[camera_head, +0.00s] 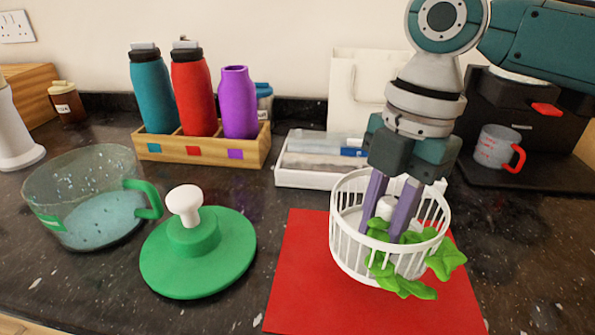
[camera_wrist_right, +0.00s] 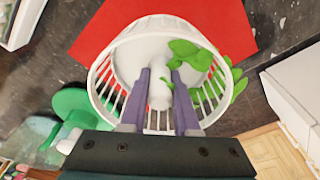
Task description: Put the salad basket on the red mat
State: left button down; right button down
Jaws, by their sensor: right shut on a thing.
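The white slatted salad basket (camera_head: 348,236) holds green leaves (camera_head: 445,260), some hanging over its rim. It is over the red mat (camera_head: 300,275) in the head view. I cannot tell whether its base touches the mat or hangs slightly above it. My right gripper (camera_head: 386,215) reaches down into the basket, its purple fingers shut on the white central post. The right wrist view shows the gripper (camera_wrist_right: 160,85) around the post inside the basket (camera_wrist_right: 130,55), with the mat (camera_wrist_right: 105,25) beyond the rim. My left gripper is not in view.
A green lid (camera_head: 190,265) with a white knob and a clear bowl (camera_head: 85,205) with a green handle stand left of the mat. Behind are a wooden bottle rack (camera_head: 195,150), a white tray (camera_head: 300,178) and a grey mug (camera_head: 497,147) on a black machine.

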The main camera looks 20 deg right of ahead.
aim_at(394, 199)
jog(key=shift+f, duration=1.75)
jog(key=shift+f, duration=0.15)
jog(key=c, duration=0.7)
grip_release()
jog(key=shift+o, duration=0.2)
jog(key=shift+d+r, duration=0.1)
jog(key=shift+r, duration=0.4)
jog(key=r, duration=0.3)
jog(key=d+r, duration=0.1)
jog(key=r, duration=0.3)
jog(key=r+p, duration=0.1)
jog(key=r, duration=0.3)
jog(key=shift+w+d+r, duration=0.15)
jog(key=shift+d, duration=0.15)
